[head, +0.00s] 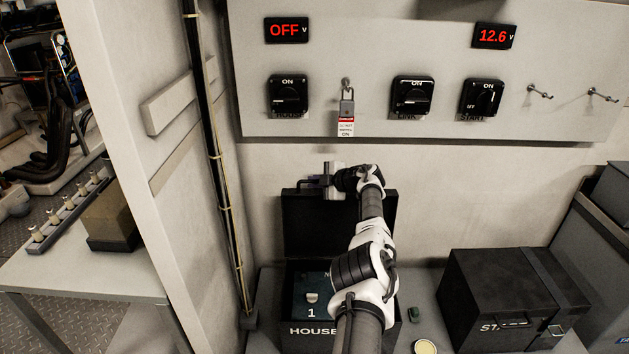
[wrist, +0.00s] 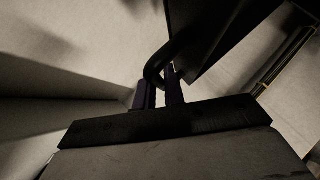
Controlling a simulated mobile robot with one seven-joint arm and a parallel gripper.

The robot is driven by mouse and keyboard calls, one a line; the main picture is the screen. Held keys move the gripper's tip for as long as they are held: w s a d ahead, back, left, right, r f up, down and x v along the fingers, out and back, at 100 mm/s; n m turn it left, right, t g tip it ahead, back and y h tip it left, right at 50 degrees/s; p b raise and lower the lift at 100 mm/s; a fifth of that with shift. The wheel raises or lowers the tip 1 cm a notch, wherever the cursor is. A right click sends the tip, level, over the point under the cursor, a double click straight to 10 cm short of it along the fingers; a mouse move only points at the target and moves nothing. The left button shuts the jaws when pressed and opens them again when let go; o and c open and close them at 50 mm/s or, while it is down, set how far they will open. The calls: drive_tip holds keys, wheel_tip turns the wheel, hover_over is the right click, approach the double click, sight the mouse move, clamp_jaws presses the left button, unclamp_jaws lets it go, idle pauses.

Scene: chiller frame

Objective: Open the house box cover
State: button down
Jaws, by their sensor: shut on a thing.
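The house box (head: 312,331) is a black box with "HOUSE" on its front, low in the middle of the head view. Its cover (head: 310,225) stands raised and upright at the back. A dark teal top marked "1" with a pale knob (head: 312,297) shows inside. My gripper (head: 318,182) is at the cover's top edge. In the wrist view its fingers (wrist: 159,94) are shut on the black cover handle (wrist: 157,66), a loop beside the dark cover panel (wrist: 212,35). My arm hides the box's right part.
A second black box (head: 510,295), closed, stands at the right. A pale round lid (head: 425,347) and a small green item (head: 414,314) lie between the boxes. The switch panel (head: 440,60) with a padlock (head: 347,106) hangs above. A vertical pipe (head: 215,150) runs at the left.

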drive_tip(key=shift+a+f, duration=0.1)
drive_tip(key=shift+a, duration=0.05)
drive_tip(key=c, duration=1.5)
unclamp_jaws()
drive_tip(key=shift+s+d+r+p, duration=0.25)
drive_tip(key=shift+d+r+p, duration=0.3)
drive_tip(key=shift+p, duration=0.7)
drive_tip(key=p+v, duration=0.1)
drive_tip(key=p, duration=0.1)
drive_tip(key=shift+s+d+r+p, duration=0.15)
drive_tip(key=shift+p, duration=0.15)
drive_tip(key=shift+s+d, duration=0.2)
drive_tip(key=shift+d, duration=0.1)
drive_tip(key=v, duration=1)
drive_tip(key=shift+b, duration=0.45)
drive_tip(key=shift+s, duration=0.1)
